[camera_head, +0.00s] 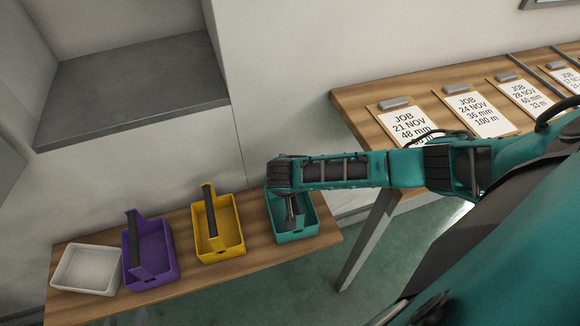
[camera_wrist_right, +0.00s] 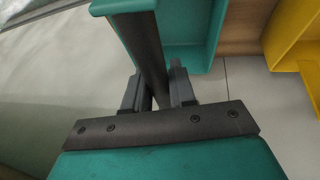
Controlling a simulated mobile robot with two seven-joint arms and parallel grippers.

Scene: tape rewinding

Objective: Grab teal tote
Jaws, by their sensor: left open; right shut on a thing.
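The teal tote (camera_head: 298,232) stands on the low wooden bench at the right of the row of totes. My right arm reaches over it from the right, and the wrist hides part of the tote. In the right wrist view, my right gripper (camera_wrist_right: 160,92) is shut on the dark handle bar (camera_wrist_right: 143,45) of the teal tote (camera_wrist_right: 195,22). My left gripper (camera_head: 430,308) shows only in part at the bottom edge of the head view, open and away from the totes.
A yellow tote (camera_head: 231,241), a purple tote (camera_head: 160,268) and a white tray (camera_head: 88,270) stand to the left on the bench (camera_head: 275,252). A wooden table (camera_head: 362,110) with job cards is at the right. A grey shelf (camera_head: 130,90) is above left.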

